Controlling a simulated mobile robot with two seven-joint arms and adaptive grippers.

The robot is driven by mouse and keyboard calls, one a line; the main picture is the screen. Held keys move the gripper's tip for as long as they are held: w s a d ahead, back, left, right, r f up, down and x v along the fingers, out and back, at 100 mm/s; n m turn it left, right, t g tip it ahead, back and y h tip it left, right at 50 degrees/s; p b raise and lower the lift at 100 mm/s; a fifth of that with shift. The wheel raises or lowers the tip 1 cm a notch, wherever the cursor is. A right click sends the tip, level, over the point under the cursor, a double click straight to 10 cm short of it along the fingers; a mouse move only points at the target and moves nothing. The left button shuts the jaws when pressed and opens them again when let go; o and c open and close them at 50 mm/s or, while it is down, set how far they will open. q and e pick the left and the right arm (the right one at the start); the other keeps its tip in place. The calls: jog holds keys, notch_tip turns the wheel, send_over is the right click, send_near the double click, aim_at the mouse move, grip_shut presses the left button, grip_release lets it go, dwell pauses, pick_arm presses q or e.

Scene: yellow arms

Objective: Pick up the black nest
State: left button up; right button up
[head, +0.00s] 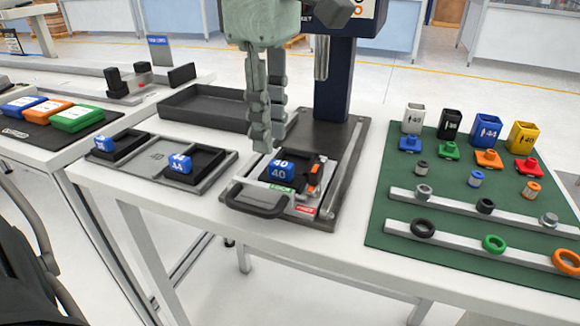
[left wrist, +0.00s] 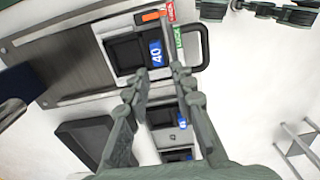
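A black nest (head: 305,162) with a blue block marked 40 (head: 281,170) sits on a handled fixture plate (head: 257,205) in the middle of the table. In the left wrist view the nest (left wrist: 128,52) is beyond my fingertips, with the blue block (left wrist: 156,53) at its right side. Green finger-like links, seemingly my right gripper (left wrist: 262,12), show at that view's top right edge, partly cut off.
A grey tray (head: 157,157) at left holds two more black nests with blue blocks. An empty dark bin (head: 200,108) lies behind it. A dark column (head: 335,80) rises behind the fixture. A green mat (head: 375,225) with bins, rings and rails lies at right.

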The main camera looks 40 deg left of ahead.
aim_at(278, 162)
pick_arm(q)
jog(key=f, duration=0.2)
jog(key=d+f, duration=0.1)
jog(key=f, duration=0.1)
jog(key=shift+w, duration=0.15)
jog(key=shift+c, duration=0.6)
grip_shut()
